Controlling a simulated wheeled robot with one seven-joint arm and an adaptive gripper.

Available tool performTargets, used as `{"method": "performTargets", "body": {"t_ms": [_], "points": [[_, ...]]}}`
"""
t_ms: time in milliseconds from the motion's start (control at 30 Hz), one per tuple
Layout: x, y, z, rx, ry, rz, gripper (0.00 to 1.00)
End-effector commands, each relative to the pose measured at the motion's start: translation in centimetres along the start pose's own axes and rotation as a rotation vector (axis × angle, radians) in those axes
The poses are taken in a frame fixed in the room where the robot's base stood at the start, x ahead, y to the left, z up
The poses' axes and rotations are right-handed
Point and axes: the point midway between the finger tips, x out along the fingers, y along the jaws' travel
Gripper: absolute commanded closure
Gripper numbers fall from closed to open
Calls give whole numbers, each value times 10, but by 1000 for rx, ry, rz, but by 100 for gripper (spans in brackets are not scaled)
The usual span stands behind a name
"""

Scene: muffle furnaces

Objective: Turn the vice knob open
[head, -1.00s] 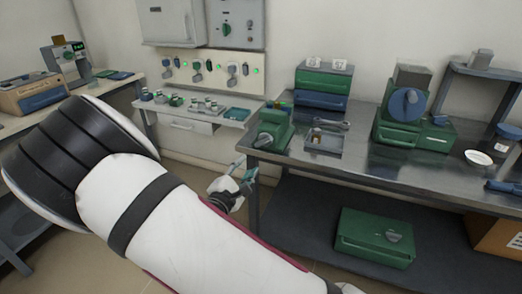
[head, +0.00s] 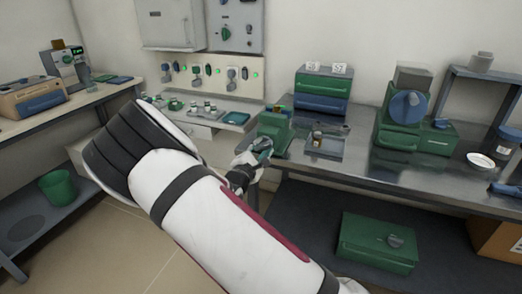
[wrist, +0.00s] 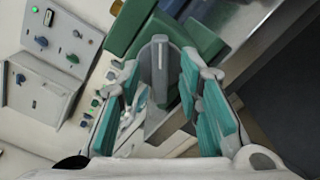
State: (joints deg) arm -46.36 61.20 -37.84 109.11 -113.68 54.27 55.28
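The green vice (head: 274,125) stands at the left front corner of the metal workbench. In the wrist view its green body (wrist: 140,30) is at the top. Its grey knob (wrist: 160,68), with a raised upright bar, faces my gripper. My gripper (head: 258,152) is right in front of the vice in the head view and hides most of the knob there. In the wrist view my gripper (wrist: 164,86) is open, with one teal-padded finger on each side of the knob. I cannot tell whether either finger touches it.
A tray with small parts (head: 325,144) lies right of the vice on the workbench (head: 365,160). Green and blue drawers (head: 323,90) stand behind. A wall panel with knobs (head: 213,74) and a side shelf (head: 205,123) are at the left. Open floor lies at lower left.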

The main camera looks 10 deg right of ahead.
Motion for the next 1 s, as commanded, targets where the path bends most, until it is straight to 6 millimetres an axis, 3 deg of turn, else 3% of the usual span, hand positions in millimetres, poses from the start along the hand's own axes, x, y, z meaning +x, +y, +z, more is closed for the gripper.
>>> {"method": "performTargets", "body": {"t_ms": [133,300,667,1000], "points": [[0,0,0,0,0,0,68],[0,0,0,0,0,0,100],[0,1,0,-20,0,0,100],[-1,1,2,-209,1,-1,100]]}}
